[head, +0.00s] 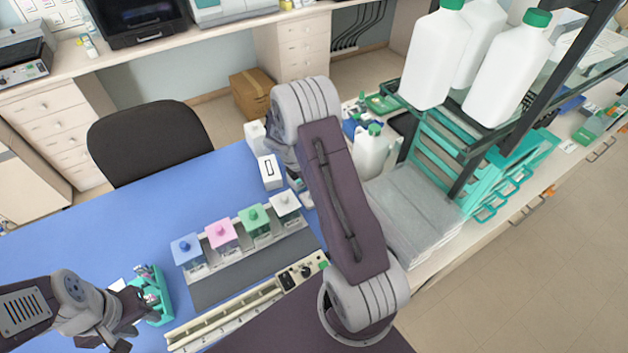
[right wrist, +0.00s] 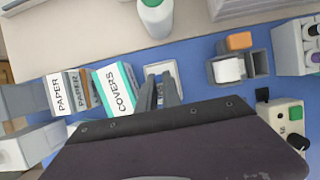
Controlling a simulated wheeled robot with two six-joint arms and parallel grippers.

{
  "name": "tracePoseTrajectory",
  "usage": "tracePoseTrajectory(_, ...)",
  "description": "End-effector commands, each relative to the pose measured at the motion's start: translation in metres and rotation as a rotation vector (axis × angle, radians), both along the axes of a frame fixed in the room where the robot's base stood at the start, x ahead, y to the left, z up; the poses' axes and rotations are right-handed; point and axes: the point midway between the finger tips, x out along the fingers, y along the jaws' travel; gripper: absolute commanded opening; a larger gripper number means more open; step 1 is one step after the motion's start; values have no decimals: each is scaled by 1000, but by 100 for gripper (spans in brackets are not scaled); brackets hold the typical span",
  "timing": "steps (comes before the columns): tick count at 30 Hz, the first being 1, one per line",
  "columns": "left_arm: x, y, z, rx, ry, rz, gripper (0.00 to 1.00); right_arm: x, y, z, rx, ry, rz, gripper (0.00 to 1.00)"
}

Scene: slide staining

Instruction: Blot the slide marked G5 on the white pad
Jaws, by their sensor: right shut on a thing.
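In the right wrist view my right gripper (right wrist: 160,92) is shut, with a small thin thing, seemingly a slide, between its fingertips. No marking on it can be read. The fingertips are over the square white pad (right wrist: 153,68), which lies on the blue mat; I cannot tell whether the slide touches it. In the head view my right arm hides most of this spot. My left gripper (head: 136,326) is at the lower left, its fingers apart, beside a teal rack (head: 163,310) with small items in it.
Staining jars with blue (head: 187,250), pink (head: 221,234), green (head: 254,219) and white (head: 286,204) lids stand in a row on the mat. A COVERS box (right wrist: 115,86) and PAPER boxes (right wrist: 58,93) are left of the pad. A white bottle (right wrist: 157,18) stands behind it.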

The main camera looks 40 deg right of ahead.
Motion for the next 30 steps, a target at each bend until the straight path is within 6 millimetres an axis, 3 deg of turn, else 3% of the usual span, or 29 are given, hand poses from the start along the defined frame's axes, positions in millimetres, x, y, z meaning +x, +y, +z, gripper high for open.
tracePoseTrajectory(17, 0, 0, 59, 0, 0, 0, 36, 1, 0, 60, -1, -2, 1, 0)
tracePoseTrajectory(30, 0, 0, 59, 0, 0, 0, 36, 1, 0, 60, -1, -3, 1, 0)
